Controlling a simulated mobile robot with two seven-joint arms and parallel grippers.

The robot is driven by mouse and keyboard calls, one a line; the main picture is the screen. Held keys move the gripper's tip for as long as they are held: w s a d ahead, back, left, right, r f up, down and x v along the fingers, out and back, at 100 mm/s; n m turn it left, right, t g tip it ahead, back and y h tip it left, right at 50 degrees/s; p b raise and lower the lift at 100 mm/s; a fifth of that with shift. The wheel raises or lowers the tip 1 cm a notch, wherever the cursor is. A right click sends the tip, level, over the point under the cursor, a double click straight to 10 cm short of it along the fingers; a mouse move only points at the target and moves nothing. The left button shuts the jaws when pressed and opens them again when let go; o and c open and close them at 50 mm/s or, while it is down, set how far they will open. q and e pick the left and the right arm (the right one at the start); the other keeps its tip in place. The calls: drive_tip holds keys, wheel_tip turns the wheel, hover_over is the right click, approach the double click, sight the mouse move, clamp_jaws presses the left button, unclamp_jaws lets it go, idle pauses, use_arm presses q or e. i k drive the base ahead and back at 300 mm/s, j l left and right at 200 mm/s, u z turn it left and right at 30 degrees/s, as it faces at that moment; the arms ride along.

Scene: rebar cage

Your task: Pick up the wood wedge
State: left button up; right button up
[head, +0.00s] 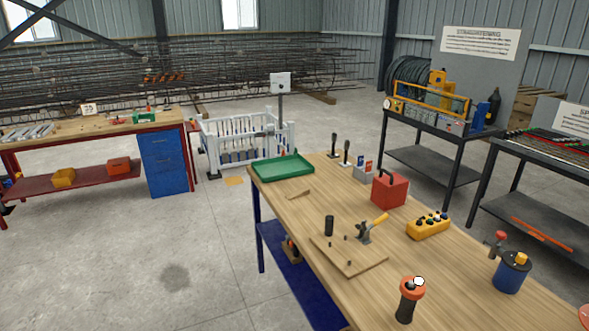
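A small, thin tan piece that looks like the wood wedge (299,194) lies flat on the wooden workbench (335,192). It sits near the bench's left edge, just in front of the green tray (284,168). Its colour is close to that of the bench top, and it is small in the picture. Nothing covers it. Neither of my grippers shows in the head view.
A black cylinder (329,226) and a board with a yellow-handled clamp (345,262) stand nearer. A red box (389,190), a yellow control box (428,226), a blue can (510,275) and an orange-black torch (408,302) are rightward. Concrete floor left of the bench is clear.

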sight(304, 190)
drive_tip(key=i+j, duration=0.4)
drive_tip(key=i, duration=0.2)
drive_tip(key=i+j+z, duration=0.1)
drive_tip(key=i+j, duration=0.25)
drive_tip(key=i, duration=0.2)
